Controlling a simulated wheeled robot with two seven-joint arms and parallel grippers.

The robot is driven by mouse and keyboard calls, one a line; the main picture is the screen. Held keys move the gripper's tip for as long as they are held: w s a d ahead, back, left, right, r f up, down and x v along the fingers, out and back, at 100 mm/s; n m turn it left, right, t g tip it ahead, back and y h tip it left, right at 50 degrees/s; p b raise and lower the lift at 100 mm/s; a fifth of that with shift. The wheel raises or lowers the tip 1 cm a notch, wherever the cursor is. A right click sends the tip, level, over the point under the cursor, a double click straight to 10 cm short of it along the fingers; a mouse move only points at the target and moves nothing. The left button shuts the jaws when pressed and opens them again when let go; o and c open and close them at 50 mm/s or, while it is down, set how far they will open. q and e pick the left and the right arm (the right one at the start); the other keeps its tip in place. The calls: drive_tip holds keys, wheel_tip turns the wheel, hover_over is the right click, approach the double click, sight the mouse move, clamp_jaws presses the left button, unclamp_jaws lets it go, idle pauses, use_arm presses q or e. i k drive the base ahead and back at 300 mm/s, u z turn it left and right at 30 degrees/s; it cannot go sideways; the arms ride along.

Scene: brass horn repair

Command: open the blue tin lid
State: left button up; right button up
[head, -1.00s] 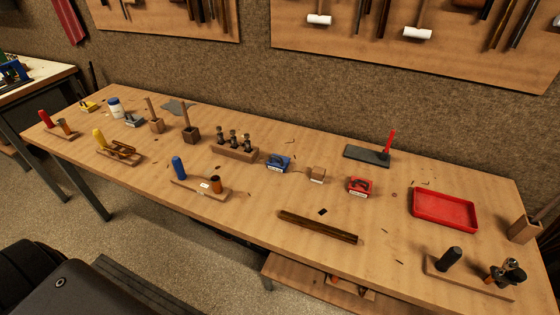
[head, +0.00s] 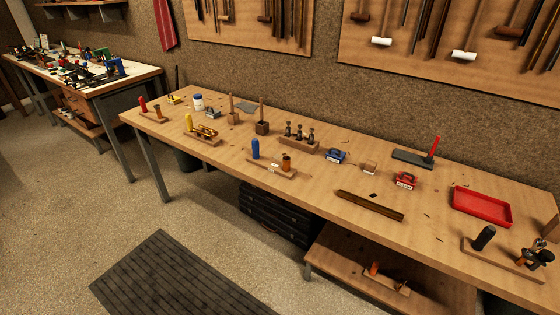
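The blue tin (head: 337,156) stands on the long wooden workbench (head: 330,190), near its middle. It has a dark handle or loop on top and a pale label on its front. Its lid looks shut, though it is small at this distance. A similar red tin (head: 405,181) stands to its right, beyond a small wooden block (head: 370,168). Neither of my grippers shows in the head view.
A wooden holder with several dark valves (head: 299,142) stands left of the blue tin. A blue-handled peg board (head: 270,168) lies nearer the front edge. A long wooden strip (head: 369,206) and red tray (head: 482,206) lie to the right. The floor in front is mostly clear, with a dark mat (head: 180,280).

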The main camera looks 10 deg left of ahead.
sight(334, 152)
drive_tip(key=u, duration=0.2)
drive_tip(key=k, duration=0.4)
drive_tip(key=z, duration=0.7)
drive_tip(key=i, duration=0.7)
drive_tip(key=z, duration=0.6)
drive_tip(key=i, duration=0.8)
drive_tip(key=u, duration=0.8)
drive_tip(key=i, duration=0.45)
drive_tip(key=u, duration=0.35)
